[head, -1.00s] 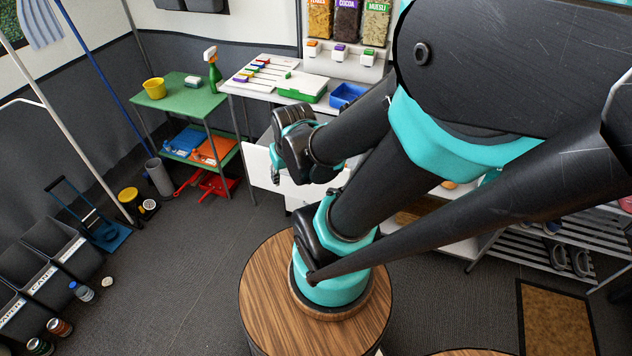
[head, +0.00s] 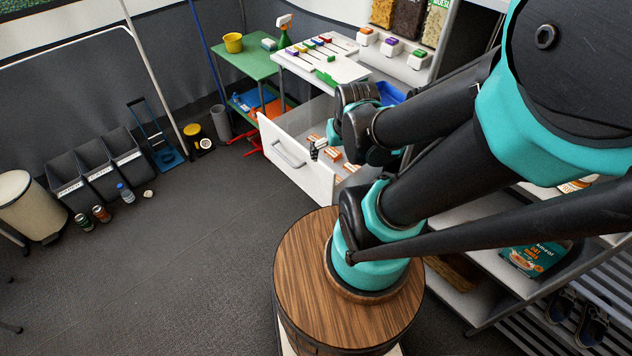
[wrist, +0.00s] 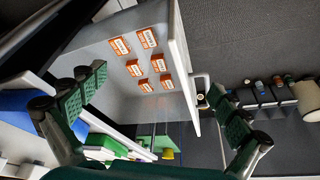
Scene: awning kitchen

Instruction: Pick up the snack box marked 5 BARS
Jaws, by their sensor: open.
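Several small orange-and-white boxes lie in an open white drawer (head: 291,160). They show as a group in the wrist view, in two rows, with one box (wrist: 120,46) at the upper left of the group. Their print is too small to read, so I cannot tell which is marked 5 BARS. In the head view some boxes (head: 334,154) show beside my gripper, others are hidden by my arm. My gripper (head: 320,147) is open and empty, above the drawer. In the wrist view its green-padded fingers (wrist: 162,88) stand wide apart on either side of the boxes.
The drawer front with its handle (head: 288,153) stands out into the room. A white worktop (head: 320,62) with colored-handled tools is behind it, beside a green table (head: 243,55). A round wooden-topped stand (head: 310,290) is in front.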

